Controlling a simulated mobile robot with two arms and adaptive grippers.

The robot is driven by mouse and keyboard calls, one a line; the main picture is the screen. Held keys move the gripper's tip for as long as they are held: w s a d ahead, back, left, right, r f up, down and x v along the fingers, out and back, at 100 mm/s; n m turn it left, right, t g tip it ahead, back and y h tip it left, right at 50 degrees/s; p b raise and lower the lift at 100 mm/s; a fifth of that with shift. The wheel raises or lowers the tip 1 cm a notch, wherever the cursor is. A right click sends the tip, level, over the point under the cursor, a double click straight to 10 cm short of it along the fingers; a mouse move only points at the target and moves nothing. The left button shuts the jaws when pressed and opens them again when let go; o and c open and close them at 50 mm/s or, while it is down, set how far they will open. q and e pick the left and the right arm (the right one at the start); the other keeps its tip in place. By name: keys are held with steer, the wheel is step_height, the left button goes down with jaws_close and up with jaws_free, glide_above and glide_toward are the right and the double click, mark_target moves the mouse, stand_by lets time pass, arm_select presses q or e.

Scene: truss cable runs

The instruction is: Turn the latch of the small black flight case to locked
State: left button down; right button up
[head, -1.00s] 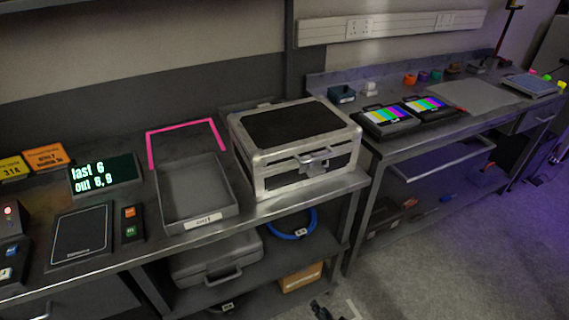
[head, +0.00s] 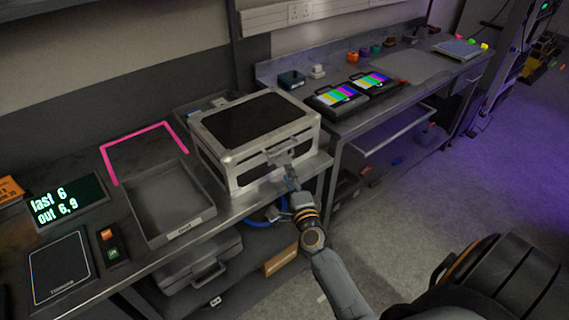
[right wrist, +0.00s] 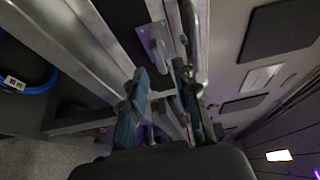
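The small black flight case (head: 257,118), with silver edges and a dark top panel, stands closed on the bench. Its front faces my right arm. The grey metal latch (right wrist: 156,45) shows in the right wrist view just beyond my fingertips, beside a bar-like handle (right wrist: 197,40). I cannot tell which way the latch is turned. My right gripper (head: 290,180) is at the case front. In the right wrist view its two fingers (right wrist: 160,78) are apart, with nothing seen between them, and the latch lies ahead of the gap. My left gripper is out of view.
An open grey tray (head: 181,231) stands left of the case, below a pink outline (head: 142,133) on the bench. Two screens with colour bars (head: 337,97) lie on the bench to the right. A blue cable (head: 262,217) is on the shelf below.

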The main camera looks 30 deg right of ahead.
mark_target(286, 160)
steer(key=x, duration=0.5)
jaws_close()
